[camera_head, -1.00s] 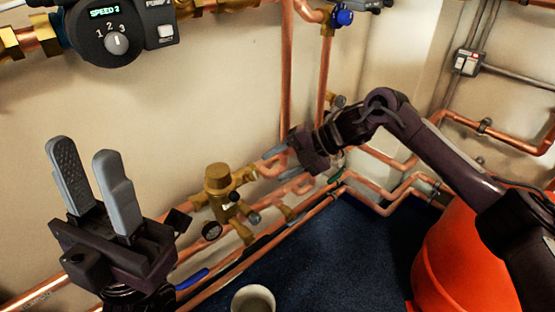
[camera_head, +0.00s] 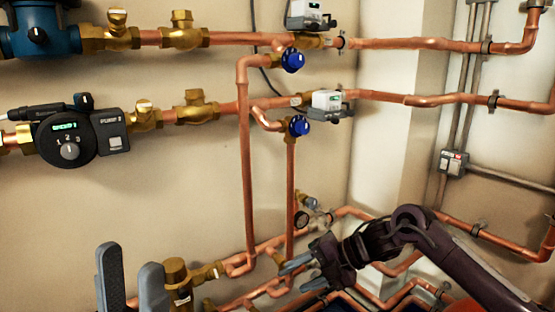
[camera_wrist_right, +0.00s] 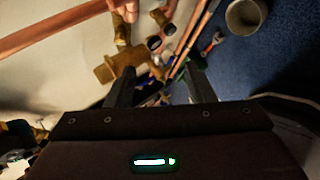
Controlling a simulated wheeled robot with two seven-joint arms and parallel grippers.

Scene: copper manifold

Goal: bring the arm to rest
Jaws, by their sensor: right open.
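My right gripper (camera_head: 297,273) is at the lower middle of the head view, in front of the lower copper pipes. Its arm reaches in from the right. In the right wrist view its two dark fingers (camera_wrist_right: 162,92) stand apart with nothing between them. My left gripper (camera_head: 132,280) is at the bottom left of the head view. Its two grey fingers point up, spread apart and empty. Its palm is below the picture edge.
Copper pipes (camera_head: 247,190) run along the wall. A black pump (camera_head: 68,140) and blue-knobbed valves (camera_head: 299,126) sit on them. A brass valve (camera_head: 177,280) is right of my left gripper. The right wrist view shows a grey cup (camera_wrist_right: 245,16) on the blue floor (camera_wrist_right: 285,55).

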